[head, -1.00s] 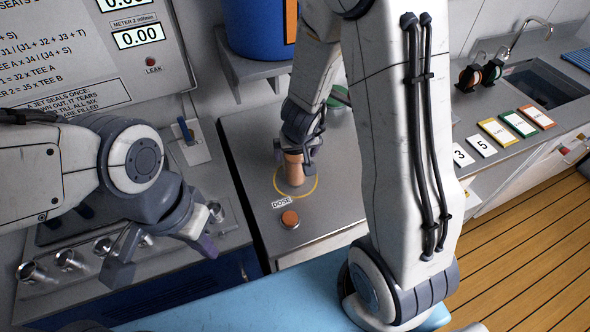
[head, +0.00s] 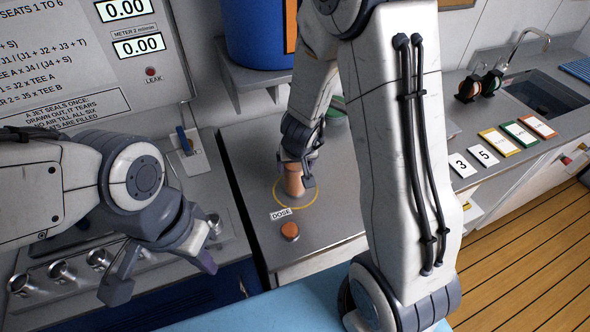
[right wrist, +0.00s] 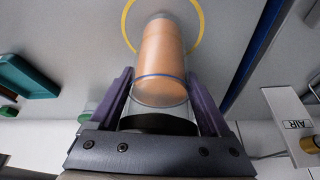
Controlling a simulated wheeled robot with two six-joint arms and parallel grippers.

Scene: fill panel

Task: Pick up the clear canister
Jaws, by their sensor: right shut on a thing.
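The clear canister (right wrist: 160,62) has an orange-tan filling and a blue line around it. In the head view the canister (head: 294,183) stands within the yellow ring on the grey counter; its top is hidden by my gripper. My right gripper (head: 298,172) is around its upper part. In the right wrist view my right gripper (right wrist: 162,100) has its purple fingers on both sides of the canister, shut on it. I cannot tell whether the canister's base touches the counter. My left gripper (head: 165,279) is open and empty above the row of metal jets at the left.
An orange button (head: 290,231) and a DOSE label (head: 282,214) are just in front of the ring. A blue tank (head: 258,35) sits on a shelf behind. Number cards (head: 462,165), coloured cards (head: 519,134) and a sink (head: 545,95) are to the right. A meter panel (head: 80,55) is at the left.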

